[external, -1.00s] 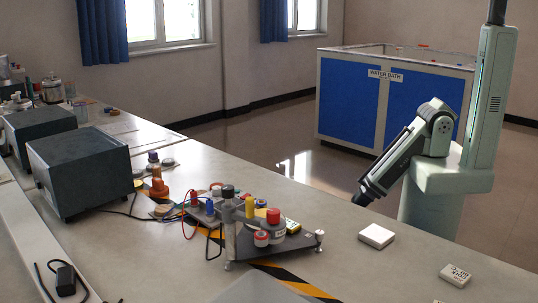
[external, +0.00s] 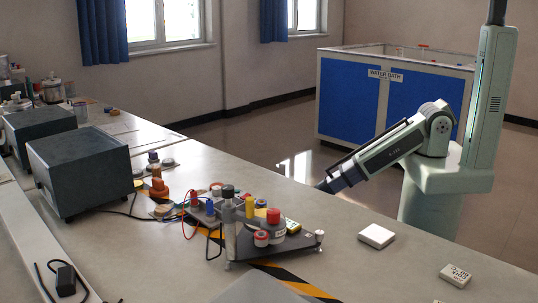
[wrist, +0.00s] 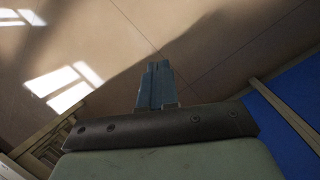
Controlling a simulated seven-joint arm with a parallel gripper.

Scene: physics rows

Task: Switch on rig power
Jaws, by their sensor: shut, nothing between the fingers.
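A rig with a dark triangular base (external: 300,240) stands on the bench. It carries a grey cylinder with a black top (external: 228,215), red-capped jars (external: 273,225) and a yellow post (external: 249,207). Behind it is a grey panel with coloured posts and a red and a black lead. I cannot tell which part is the power switch. My gripper (external: 322,187) is shut and empty, at the far edge of the bench, behind and right of the rig and apart from it. In the wrist view my closed fingers (wrist: 156,68) point over bare floor; no rig part shows there.
A white box (external: 376,236) and a lettered white block (external: 456,274) lie on the bench at right. Dark grey instruments (external: 80,165) stand at left. Yellow-black tape (external: 290,279) runs beneath the rig. A blue water bath (external: 390,100) stands on the floor behind.

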